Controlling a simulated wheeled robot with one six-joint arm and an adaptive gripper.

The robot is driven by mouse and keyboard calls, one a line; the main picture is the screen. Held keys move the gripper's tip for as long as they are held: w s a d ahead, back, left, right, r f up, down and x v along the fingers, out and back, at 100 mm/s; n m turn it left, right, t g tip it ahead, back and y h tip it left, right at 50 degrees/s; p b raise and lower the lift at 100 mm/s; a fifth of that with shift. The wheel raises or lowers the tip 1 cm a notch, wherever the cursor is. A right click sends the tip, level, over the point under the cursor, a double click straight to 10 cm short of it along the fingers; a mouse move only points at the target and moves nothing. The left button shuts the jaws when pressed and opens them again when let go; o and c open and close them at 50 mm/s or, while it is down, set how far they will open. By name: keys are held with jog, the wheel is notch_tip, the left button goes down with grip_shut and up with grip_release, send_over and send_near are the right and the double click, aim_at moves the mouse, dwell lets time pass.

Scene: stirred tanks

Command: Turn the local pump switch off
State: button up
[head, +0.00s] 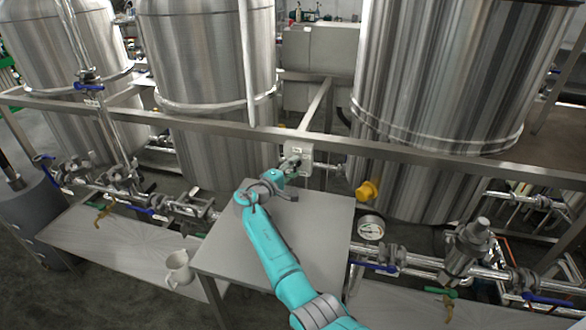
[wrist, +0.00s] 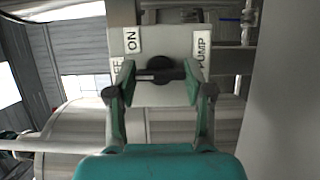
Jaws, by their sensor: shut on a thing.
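The pump switch box (head: 298,148) is a pale box on the frame rail beyond the steel table in the head view. In the wrist view the switch box (wrist: 178,42) fills the upper middle. It bears an ON label (wrist: 132,40), a partly hidden label ending in FF (wrist: 117,66) and a PUMP label (wrist: 202,52). The black switch knob (wrist: 160,68) has a bar lying crosswise in the picture. My gripper (wrist: 158,80) is shut on the knob, one finger at each end of the bar. In the head view my gripper (head: 290,164) is at the box front, hiding the knob.
A steel table (head: 325,222) lies under my arm. A white jug (head: 178,268) stands left of it. A yellow fitting (head: 368,190) and a pressure gauge (head: 371,228) are right of the box. Large steel tanks (head: 430,90) and pipes with valves surround the area.

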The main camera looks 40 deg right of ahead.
dwell(0.4)
jog(key=o, duration=1.2)
jog(key=shift+c, duration=0.2)
jog(key=shift+a, duration=0.1)
jog(key=v, duration=1.2)
jog(key=shift+f, duration=0.1)
